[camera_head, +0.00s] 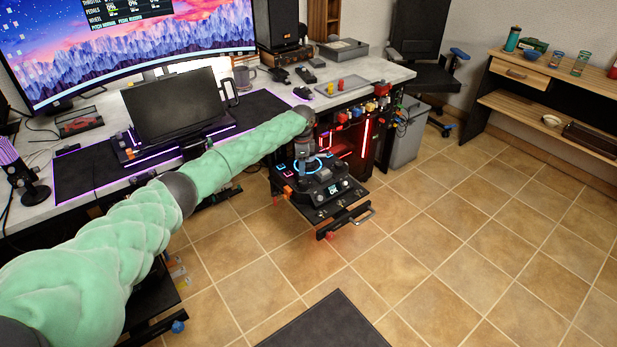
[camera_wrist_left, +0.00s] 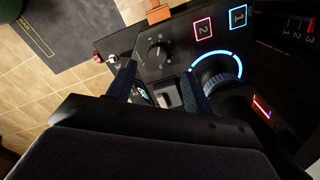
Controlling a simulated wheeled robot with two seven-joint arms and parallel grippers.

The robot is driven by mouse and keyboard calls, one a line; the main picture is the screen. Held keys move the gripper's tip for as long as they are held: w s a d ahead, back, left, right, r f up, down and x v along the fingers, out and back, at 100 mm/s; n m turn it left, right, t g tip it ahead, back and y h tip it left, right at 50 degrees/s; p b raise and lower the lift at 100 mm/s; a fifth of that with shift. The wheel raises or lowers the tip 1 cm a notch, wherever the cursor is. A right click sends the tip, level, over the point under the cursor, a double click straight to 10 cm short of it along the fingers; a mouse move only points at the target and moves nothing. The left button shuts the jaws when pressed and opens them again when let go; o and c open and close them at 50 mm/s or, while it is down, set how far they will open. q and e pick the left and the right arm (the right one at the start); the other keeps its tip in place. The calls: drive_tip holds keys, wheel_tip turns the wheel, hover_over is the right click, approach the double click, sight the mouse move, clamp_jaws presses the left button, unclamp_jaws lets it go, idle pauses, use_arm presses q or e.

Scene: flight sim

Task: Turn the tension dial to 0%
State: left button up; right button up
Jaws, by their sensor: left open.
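A black control unit (camera_head: 310,195) with lit panels stands beside the desk. In the left wrist view its panel shows a small black knob (camera_wrist_left: 157,50) ringed by white tick marks, and a larger round dial (camera_wrist_left: 218,75) with a blue lit arc. I cannot read which one is the tension dial. A small display (camera_wrist_left: 142,94) with cyan digits is partly hidden by a finger; its value is unreadable. My left gripper (camera_wrist_left: 160,85) is open over the panel, its fingers either side of a grey square block (camera_wrist_left: 168,93). Contact is unclear. My right gripper is not in view.
The desk (camera_head: 390,70) stands behind. Tiled floor (camera_head: 440,220) is clear to the right.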

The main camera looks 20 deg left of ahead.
sight(303, 181)
use_arm(q)
drive_tip(key=shift+s+d+r+m, duration=0.1)
drive_tip(key=shift+d+r+m, duration=0.15)
drive_tip(key=shift+m, duration=0.75)
drive_tip(key=shift+f, duration=4)
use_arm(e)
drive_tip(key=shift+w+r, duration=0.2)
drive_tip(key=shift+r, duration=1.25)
use_arm(q)
drive_tip(key=c, duration=1)
drive_tip(key=shift+p, duration=0.3)
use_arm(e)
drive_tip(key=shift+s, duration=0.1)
